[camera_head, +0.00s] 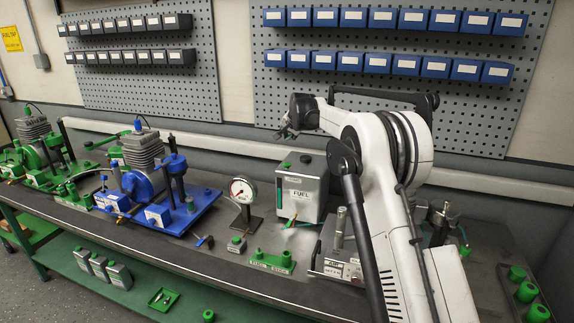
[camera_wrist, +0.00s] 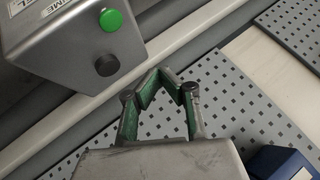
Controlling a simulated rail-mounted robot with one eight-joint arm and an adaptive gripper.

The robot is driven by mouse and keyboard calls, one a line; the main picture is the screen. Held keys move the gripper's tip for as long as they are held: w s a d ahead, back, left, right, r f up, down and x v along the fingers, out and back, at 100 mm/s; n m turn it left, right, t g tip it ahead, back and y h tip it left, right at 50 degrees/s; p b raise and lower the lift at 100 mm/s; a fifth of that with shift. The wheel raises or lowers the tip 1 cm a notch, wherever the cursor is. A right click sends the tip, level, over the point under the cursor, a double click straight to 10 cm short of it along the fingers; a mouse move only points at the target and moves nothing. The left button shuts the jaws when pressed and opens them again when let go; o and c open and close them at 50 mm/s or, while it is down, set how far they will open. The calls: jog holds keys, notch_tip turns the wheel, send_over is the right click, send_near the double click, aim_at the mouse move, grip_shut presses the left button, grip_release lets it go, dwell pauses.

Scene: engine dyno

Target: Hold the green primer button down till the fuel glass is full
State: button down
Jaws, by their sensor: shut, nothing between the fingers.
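The fuel tank (camera_head: 309,205) is a grey box labelled FUEL on the bench. A narrow green glass strip (camera_head: 279,193) stands at its left edge; its level is too small to read. The green primer button (camera_wrist: 111,20) shows large on the tank face in the wrist view, beside a PRIME label, and small on the tank top in the head view (camera_head: 287,165). A black knob (camera_wrist: 106,65) sits next to it. My gripper (camera_head: 283,134) is above the tank, shut and empty. In the wrist view its fingertips (camera_wrist: 159,74) meet, apart from the button.
A round gauge (camera_head: 242,190) on a stand and a blue engine mount (camera_head: 160,209) are left of the tank. A green block (camera_head: 271,262) and a small box with a green top (camera_head: 237,245) lie in front. A pale rail and pegboard (camera_wrist: 225,110) are behind.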

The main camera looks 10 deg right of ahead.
aim_at(287, 164)
jog(key=shift+f+b, duration=2.15)
jog(key=shift+f, duration=2.25)
jog(key=shift+f+b, duration=0.3)
jog(key=shift+f, duration=0.1)
jog(key=shift+f+b, duration=0.35)
jog(key=shift+f, duration=0.15)
dwell(2.7)
